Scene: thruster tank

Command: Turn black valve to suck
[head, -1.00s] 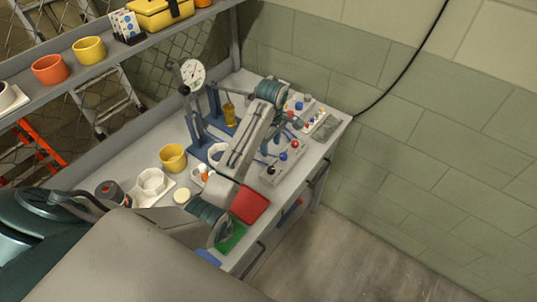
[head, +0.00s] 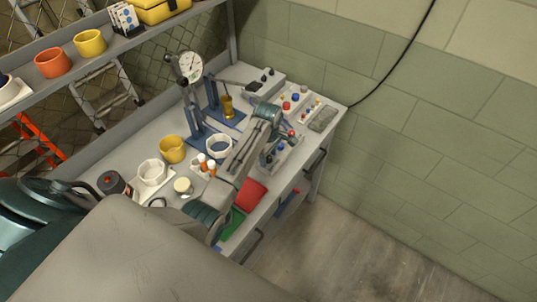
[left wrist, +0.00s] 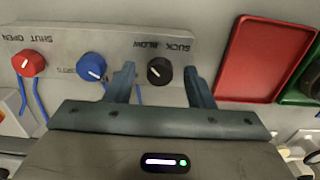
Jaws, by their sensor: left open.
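The black valve (left wrist: 159,71) is a round knob with a white mark, on a grey panel (left wrist: 120,38) in the left wrist view. Upside-down SUCK and BLOW labels stand above it; the mark seems to point up-left. My left gripper (left wrist: 159,78) is open, one finger on each side of the knob; I cannot tell whether either touches it. In the head view my left gripper (head: 268,152) is at the valve panel (head: 289,155) and largely hides the black valve.
A blue knob (left wrist: 91,66) and a red knob (left wrist: 29,62) sit left of the black valve. A red tray (left wrist: 268,58) and a green tray (left wrist: 302,86) lie to the right. Cups and a dial gauge (head: 190,66) stand on the bench behind my arm.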

